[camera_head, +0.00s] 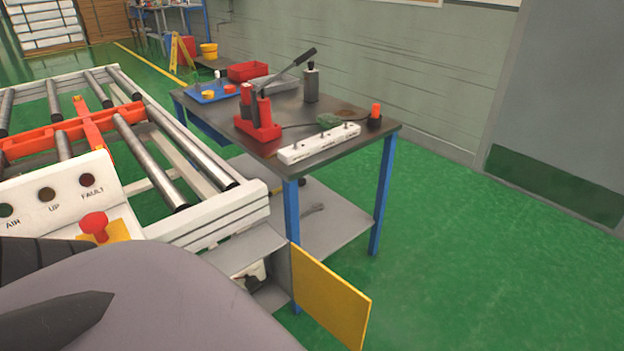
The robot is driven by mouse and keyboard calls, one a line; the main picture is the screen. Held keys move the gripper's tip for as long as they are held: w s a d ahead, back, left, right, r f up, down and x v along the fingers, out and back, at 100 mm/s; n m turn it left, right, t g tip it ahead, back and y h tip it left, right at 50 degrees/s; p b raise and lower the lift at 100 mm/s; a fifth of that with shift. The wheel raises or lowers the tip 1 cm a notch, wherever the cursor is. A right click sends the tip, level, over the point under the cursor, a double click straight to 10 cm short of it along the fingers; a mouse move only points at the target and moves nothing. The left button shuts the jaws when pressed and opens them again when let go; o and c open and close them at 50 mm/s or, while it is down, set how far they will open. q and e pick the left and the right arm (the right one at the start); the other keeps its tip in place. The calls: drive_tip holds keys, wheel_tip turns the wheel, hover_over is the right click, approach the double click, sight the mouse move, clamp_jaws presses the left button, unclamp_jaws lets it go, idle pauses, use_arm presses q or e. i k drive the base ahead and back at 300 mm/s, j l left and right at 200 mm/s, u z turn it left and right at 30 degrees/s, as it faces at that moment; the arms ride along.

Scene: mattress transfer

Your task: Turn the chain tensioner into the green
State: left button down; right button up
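At the front end of the roller conveyor, a low grey compartment (279,297) stands open, with its yellow door (329,297) swung out to the right. A small dark part in front of a white surface (255,279) shows inside it. I cannot tell whether this is the chain tensioner, and no green mark or scale can be made out there. Large grey and dark parts of my own body cover the lower left and hide part of the compartment's surroundings. I make out no gripper fingertips of either arm.
A white control panel (66,191) with a red button (94,224) sits left. A workbench (350,152) with blue legs carries a red tool (258,121), a power strip (320,143) and other items. The green floor (470,270) right of it is clear.

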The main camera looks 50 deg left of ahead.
sight(252, 283)
drive_tip(key=u, duration=1.25)
drive_tip(key=l+u, duration=0.1)
drive_tip(key=u, duration=0.25)
drive_tip(key=i+l+u, duration=0.1)
drive_tip(key=u, duration=0.25)
drive_tip(key=l+u, duration=0.6)
drive_tip(key=u, duration=0.15)
drive_tip(key=i+l+u, duration=0.1)
drive_tip(key=l+u, duration=0.5)
drive_tip(key=k+l+u, duration=0.15)
drive_tip(key=l+u, duration=0.15)
drive_tip(key=k+l+u, duration=0.15)
drive_tip(key=l, duration=0.25)
drive_tip(key=k+l+u, duration=0.1)
drive_tip(key=l, duration=0.25)
drive_tip(key=k+l, duration=0.15)
drive_tip(key=l, duration=0.15)
drive_tip(key=k+l, duration=0.15)
drive_tip(key=l, duration=0.2)
drive_tip(key=k+l, duration=0.15)
drive_tip(key=l, duration=0.15)
drive_tip(key=k+l, duration=0.15)
drive_tip(key=l, duration=0.2)
drive_tip(key=u, duration=0.05)
